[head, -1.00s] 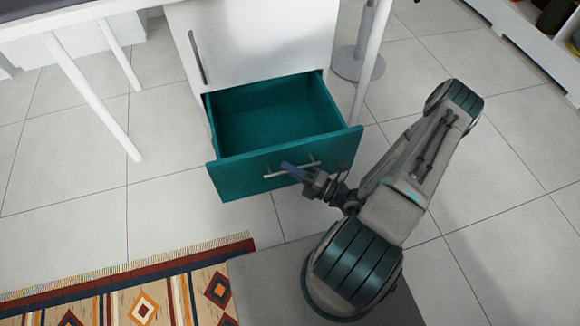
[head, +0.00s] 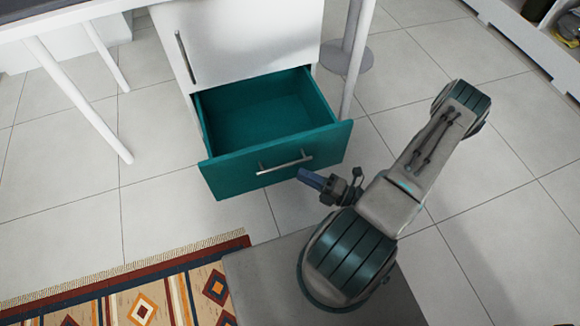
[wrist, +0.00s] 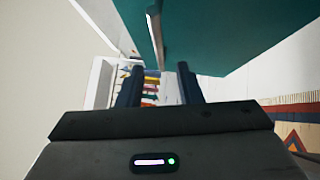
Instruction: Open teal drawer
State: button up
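The teal drawer (head: 275,158) is pulled well out of the white cabinet (head: 240,40), and its empty inside shows. Its metal bar handle (head: 285,164) runs across the front. My gripper (head: 304,177) is just in front of the drawer front, below and right of the handle's middle, apart from it. In the wrist view my gripper (wrist: 158,84) has two dark fingers spread apart with nothing between them. The handle (wrist: 155,32) and the teal drawer front (wrist: 215,35) lie beyond the fingertips there.
A patterned rug (head: 135,290) lies at lower left. Tiled floor (head: 480,220) is clear on the right. Shelves (head: 535,35) are at upper right.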

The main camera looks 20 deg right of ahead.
jog(key=v, duration=0.6)
jog(key=shift+s, duration=0.1)
dwell(0.3)
jog(key=a+r+m+g+h+p, duration=0.3)
jog(key=r+m+p, duration=0.4)
jog(key=r, duration=1.1)
jog(key=a+r+m+g+h+p, duration=0.3)
jog(key=r+m+h+p, duration=0.3)
jog(key=r+m, duration=0.6)
jog(key=a+r+m+g+h+p, duration=0.3)
jog(key=r+m+p, duration=0.6)
jog(key=r, duration=1.5)
jog(key=shift+r+m+g+h, duration=0.2)
jog(key=shift+m+g+h, duration=0.3)
jog(key=shift+g+h, duration=0.45)
